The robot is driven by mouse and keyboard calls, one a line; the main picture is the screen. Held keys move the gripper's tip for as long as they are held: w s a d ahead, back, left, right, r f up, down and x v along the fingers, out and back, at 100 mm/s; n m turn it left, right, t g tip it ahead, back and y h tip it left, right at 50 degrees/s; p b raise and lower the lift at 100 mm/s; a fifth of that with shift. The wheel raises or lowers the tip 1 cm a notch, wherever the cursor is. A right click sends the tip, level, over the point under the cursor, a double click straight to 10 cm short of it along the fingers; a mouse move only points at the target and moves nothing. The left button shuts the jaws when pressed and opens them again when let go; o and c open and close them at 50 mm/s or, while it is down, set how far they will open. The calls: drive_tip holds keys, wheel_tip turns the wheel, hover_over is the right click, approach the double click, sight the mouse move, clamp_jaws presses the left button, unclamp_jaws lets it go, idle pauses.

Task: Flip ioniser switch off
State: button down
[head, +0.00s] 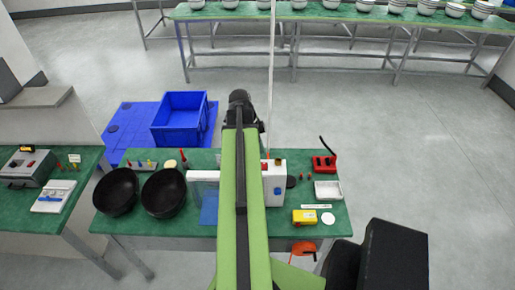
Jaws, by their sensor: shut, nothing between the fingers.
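A white box (279,172) stands on the green table, just right of my raised arm. It has a blue square on its front and small red and dark parts on top. It may be the ioniser, but I cannot make out a switch or its position. My arm covers the left part of this box. A clear and white piece (203,176) shows on the arm's other side; I cannot tell whether it belongs to the box. My gripper is not visible; only my green arm and its black far joint show.
Two black bowls (116,192) stand left on the table (140,225). A red device (323,164), white tray (328,190) and yellow device (304,216) stand right. A blue crate (181,117) is behind. The left bench (85,165) holds a grey box (27,169).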

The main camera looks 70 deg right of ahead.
sight(264, 163)
drive_tip(key=b+x, duration=0.4)
drive_tip(key=x, duration=0.1)
drive_tip(key=w+b+x, duration=0.1)
drive_tip(key=x, duration=0.1)
drive_tip(key=shift+a+f+b, duration=0.1)
drive_tip(key=shift+f+b, duration=0.3)
drive_tip(key=shift+f, duration=0.1)
drive_tip(key=shift+w+d+f+b, duration=0.2)
drive_tip(key=shift+f+b, duration=0.3)
drive_tip(key=shift+b, duration=0.3)
drive_tip(key=shift+s+a+r, duration=0.1)
drive_tip(key=shift+a+r, duration=0.1)
drive_tip(key=shift+r, duration=0.05)
drive_tip(key=shift+d+f, duration=0.1)
drive_tip(key=shift+f, duration=0.05)
